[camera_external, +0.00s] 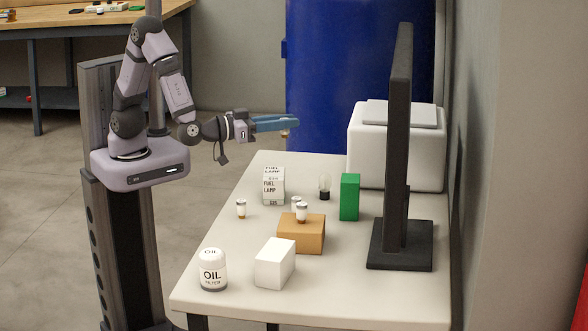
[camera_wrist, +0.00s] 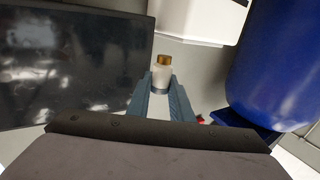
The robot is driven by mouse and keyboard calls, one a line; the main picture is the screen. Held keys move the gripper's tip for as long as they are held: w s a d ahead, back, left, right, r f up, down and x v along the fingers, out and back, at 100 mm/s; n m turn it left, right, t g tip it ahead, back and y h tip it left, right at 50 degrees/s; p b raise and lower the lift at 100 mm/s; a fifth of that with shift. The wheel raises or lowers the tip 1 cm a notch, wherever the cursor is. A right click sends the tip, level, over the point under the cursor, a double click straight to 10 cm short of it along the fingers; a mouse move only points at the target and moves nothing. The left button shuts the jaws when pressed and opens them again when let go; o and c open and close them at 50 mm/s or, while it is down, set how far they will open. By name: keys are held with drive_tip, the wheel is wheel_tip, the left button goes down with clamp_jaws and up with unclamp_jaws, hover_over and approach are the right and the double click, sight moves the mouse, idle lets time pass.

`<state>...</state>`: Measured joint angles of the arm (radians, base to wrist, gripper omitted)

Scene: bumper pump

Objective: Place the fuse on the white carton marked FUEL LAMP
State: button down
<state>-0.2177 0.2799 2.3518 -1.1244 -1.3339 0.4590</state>
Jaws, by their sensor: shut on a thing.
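My gripper (camera_external: 282,124) is stretched out level, above and slightly right of the white carton in the external view, well clear of the table. In the wrist view its blue fingers (camera_wrist: 162,88) are shut on a small fuse (camera_wrist: 162,76) with a white body and a brass end. Only a brass tip of this fuse shows at the fingertips in the external view. The white carton marked FUEL LAMP (camera_external: 273,190) stands upright at the table's far left. Nothing is seen on its top.
Similar small fuses stand on the table (camera_external: 241,208) and at the brown box (camera_external: 301,237). A bulb (camera_external: 324,188), green box (camera_external: 349,197), white box (camera_external: 274,263), oil filter (camera_external: 212,271), black monitor (camera_external: 397,150) and white machine (camera_external: 365,150) stand around. A blue barrel (camera_external: 340,70) is behind.

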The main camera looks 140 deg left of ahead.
sight(275, 173)
drive_tip(key=s+a+f+n+g, duration=0.1)
drive_tip(key=s+f+n+g, duration=0.2)
drive_tip(key=s+g, duration=0.3)
drive_tip(key=shift+t+y, duration=0.3)
drive_tip(key=shift+t, duration=0.2)
drive_tip(key=shift+s+f+b, duration=0.2)
drive_tip(key=shift+f+b, duration=0.15)
drive_tip(key=shift+f, duration=2)
drive_tip(key=shift+s+f+b, duration=0.2)
drive_tip(key=shift+f+b, duration=0.1)
drive_tip(key=shift+f, duration=2.05)
drive_tip(key=shift+f, duration=0.2)
drive_tip(key=c, duration=1.6)
unclamp_jaws()
